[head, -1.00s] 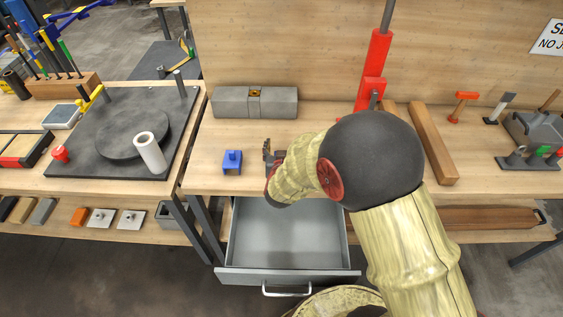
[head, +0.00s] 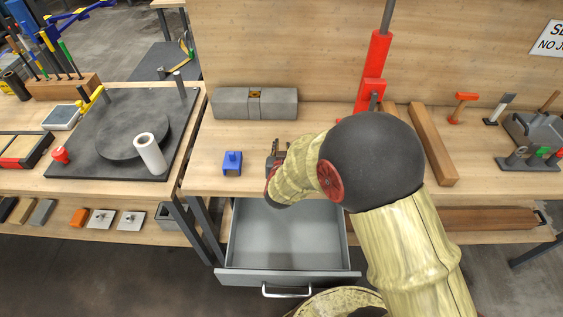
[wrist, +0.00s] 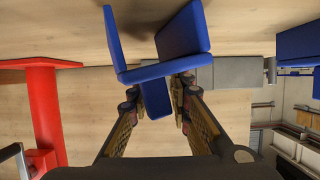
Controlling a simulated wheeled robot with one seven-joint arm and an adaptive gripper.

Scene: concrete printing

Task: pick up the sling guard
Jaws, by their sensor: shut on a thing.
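A blue sling guard (wrist: 155,72), two angled plates with a tab, fills the upper middle of the wrist view. My gripper (wrist: 157,92) has its fingers on either side of the tab and is shut on it. In the head view my gripper (head: 279,152) is low over the bench front, above the open drawer's back edge. My arm hides the held guard there. A second blue piece (head: 232,163) stands on the bench left of my gripper; it also shows at the right of the wrist view (wrist: 298,44). I cannot tell if the held guard touches the bench.
A grey block (head: 228,102) lies against the back panel. The drawer (head: 285,240) is open and empty where visible. Bench between block and gripper is clear.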

